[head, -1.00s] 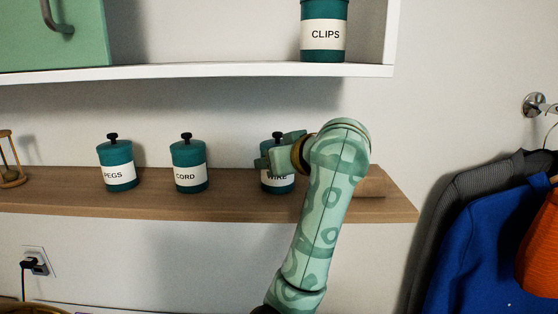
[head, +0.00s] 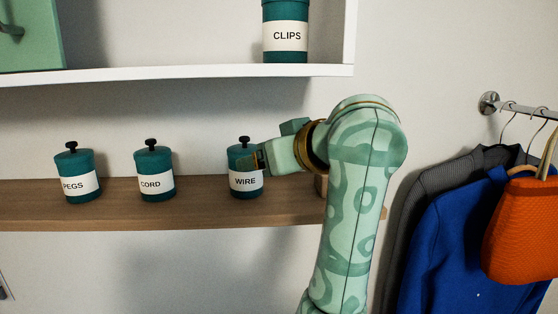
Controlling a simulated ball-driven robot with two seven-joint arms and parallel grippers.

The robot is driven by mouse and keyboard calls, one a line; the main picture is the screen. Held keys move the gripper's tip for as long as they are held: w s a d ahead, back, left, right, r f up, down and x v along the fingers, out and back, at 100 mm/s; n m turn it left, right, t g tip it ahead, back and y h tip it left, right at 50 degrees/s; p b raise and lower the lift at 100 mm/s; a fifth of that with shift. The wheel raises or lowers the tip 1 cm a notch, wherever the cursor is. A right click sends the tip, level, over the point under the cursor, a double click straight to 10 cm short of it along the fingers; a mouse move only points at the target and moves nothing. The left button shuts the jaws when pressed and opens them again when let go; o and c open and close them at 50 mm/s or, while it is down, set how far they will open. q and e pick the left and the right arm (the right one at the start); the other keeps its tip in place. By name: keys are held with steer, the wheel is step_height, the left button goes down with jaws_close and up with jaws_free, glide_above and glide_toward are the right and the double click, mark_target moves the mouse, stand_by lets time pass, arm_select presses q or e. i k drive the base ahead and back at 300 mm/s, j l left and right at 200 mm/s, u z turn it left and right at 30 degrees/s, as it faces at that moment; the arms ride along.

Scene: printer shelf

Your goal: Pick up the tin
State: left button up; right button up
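Several teal tins with white labels are in the head view. The WIRE tin (head: 245,182) stands upright on the wooden shelf, with PEGS (head: 80,185) and CORD (head: 151,185) to its left. Each of these has a dark knob on its lid. The CLIPS tin (head: 285,38) stands on the white upper shelf, its top cut off. My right gripper (head: 270,143) is open at the right side of the WIRE tin. Its nearer finger overlaps the tin's right edge in the picture; I cannot tell whether they touch. My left gripper is not in view.
The wooden shelf (head: 112,215) is clear between the tins. The white shelf (head: 170,75) runs above, with a green box (head: 30,40) at left. Clothes, including a blue garment (head: 445,240), and an orange bag (head: 520,230) hang from a rail (head: 525,108) at right.

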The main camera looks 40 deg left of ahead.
mark_target(80, 183)
steer(key=k+l, duration=0.1)
steer(key=l, duration=0.35)
steer(key=k+l, duration=0.1)
steer(key=l, duration=0.35)
steer(key=k+l, duration=0.15)
steer(key=l, duration=0.3)
